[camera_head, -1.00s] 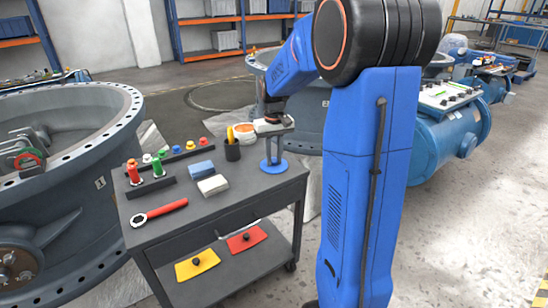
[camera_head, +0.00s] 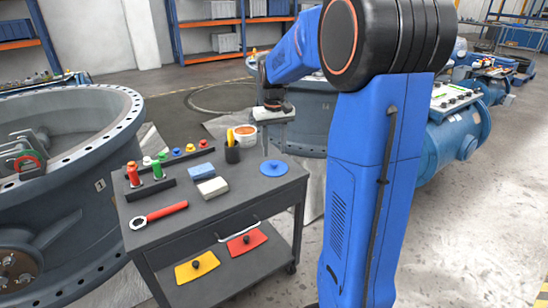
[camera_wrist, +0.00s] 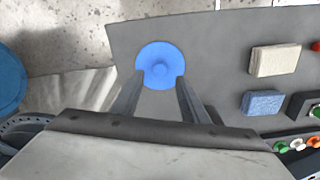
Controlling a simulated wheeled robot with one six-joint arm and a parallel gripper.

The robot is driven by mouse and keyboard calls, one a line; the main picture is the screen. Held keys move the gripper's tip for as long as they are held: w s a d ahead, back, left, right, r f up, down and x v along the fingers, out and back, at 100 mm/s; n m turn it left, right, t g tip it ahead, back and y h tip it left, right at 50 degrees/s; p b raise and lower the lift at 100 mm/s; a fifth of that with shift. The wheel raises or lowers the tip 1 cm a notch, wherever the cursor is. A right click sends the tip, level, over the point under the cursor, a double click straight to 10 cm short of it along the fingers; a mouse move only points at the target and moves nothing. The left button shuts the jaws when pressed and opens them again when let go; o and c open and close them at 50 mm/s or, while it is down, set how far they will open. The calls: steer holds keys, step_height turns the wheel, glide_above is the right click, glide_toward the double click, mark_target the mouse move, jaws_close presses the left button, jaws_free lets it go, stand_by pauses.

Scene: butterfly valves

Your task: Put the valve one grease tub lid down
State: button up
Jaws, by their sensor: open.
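In the wrist view my gripper's fingers (camera_wrist: 159,78) reach toward the lid. An open white tub with orange contents (camera_head: 245,134), which looks like the grease tub, stands behind the lid.
The cart top (camera_head: 228,205) also holds a black pen cup (camera_head: 232,152), a blue block (camera_head: 201,171), a white block (camera_head: 212,187), a red wrench (camera_head: 160,214) and several colored fittings. The large valve marked 1 (camera_head: 100,184) stands left.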

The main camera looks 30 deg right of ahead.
mark_target(274, 163)
step_height(274, 163, up, 6)
steer(key=s+a+r+n+t, duration=0.1)
steer(key=s+a, duration=0.4)
steer(key=s, duration=0.3)
steer(key=s+a+r+t, duration=0.1)
steer(key=s+a, duration=0.4)
steer(key=s, duration=0.2)
steer(key=s+a+f+t, duration=0.1)
steer(key=s+a+f, duration=0.2)
steer(key=s, duration=0.4)
steer(key=s+a+f+n+t, duration=0.1)
steer(key=s+f, duration=0.3)
steer(key=s, duration=0.4)
steer(key=shift+a+f+n+t, duration=0.2)
steer(key=shift+a+n+t, duration=0.15)
steer(key=shift+a, duration=0.55)
